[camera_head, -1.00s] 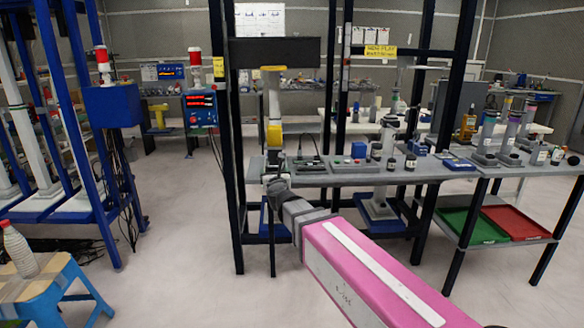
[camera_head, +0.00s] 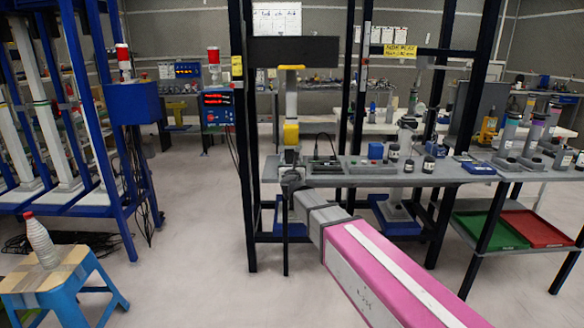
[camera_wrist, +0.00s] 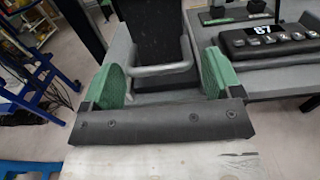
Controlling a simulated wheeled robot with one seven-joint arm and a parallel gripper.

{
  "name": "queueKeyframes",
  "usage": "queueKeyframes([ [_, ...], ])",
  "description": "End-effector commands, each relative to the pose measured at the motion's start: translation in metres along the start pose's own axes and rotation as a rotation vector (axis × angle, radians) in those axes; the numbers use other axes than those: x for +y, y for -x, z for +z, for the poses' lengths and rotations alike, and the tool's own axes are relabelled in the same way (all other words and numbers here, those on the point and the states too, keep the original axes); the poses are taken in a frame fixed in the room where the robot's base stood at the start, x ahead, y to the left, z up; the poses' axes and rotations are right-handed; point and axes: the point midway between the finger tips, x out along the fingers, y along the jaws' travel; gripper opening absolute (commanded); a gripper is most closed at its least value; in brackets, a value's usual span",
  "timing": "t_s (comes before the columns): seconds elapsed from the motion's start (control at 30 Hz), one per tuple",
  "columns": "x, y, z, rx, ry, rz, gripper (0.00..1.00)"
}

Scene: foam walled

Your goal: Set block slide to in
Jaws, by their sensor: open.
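My gripper (camera_wrist: 160,78) is open, its two green pads spread apart in the wrist view. A light grey bar handle (camera_wrist: 162,70) shows between the pads, in front of a dark block (camera_wrist: 157,32) on a grey bench; this looks like the block slide, but I cannot be sure. I cannot tell whether the pads touch the handle. In the head view my gripper (camera_head: 291,181) is at the left front end of the workbench (camera_head: 352,181), below a yellow and grey post (camera_head: 291,132). The slide is not clear there.
A black box with a small display and several knobs (camera_wrist: 268,40) stands right of the gripper. Black frame posts (camera_head: 246,160) rise by the bench. A blue stool with a bottle (camera_head: 40,242) stands at lower left. The floor between the stool and bench is clear.

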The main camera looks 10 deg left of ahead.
Motion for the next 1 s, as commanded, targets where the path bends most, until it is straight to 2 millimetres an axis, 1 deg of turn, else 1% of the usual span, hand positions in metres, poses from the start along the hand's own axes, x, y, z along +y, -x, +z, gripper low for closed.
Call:
queueKeyframes([
  [0.03,0.001,-0.008,0.000,0.000,0.000,0.000,0.85],
  [0.1,0.001,-0.013,0.000,0.000,0.000,0.000,0.85],
  [0.4,0.000,-0.014,0.000,0.000,0.000,0.001,0.85],
  [0.47,0.000,-0.014,0.000,0.000,0.000,0.001,0.65],
  [0.5,0.000,-0.014,0.000,0.000,0.000,0.001,0.52],
  [0.57,0.000,-0.014,0.000,0.000,0.000,0.000,0.33],
  [0.6,0.000,-0.014,0.000,0.000,0.000,0.000,0.31],
  [0.67,-0.001,-0.014,0.000,0.000,0.000,-0.001,0.31],
  [0.77,-0.001,-0.020,0.000,0.000,0.000,-0.002,0.31],
  [0.87,0.000,-0.035,0.000,-0.001,0.000,-0.003,0.31],
  [0.97,0.000,-0.059,0.000,-0.001,0.000,-0.005,0.31],
  [1.0,0.000,-0.071,0.000,-0.001,0.000,-0.006,0.31],
])
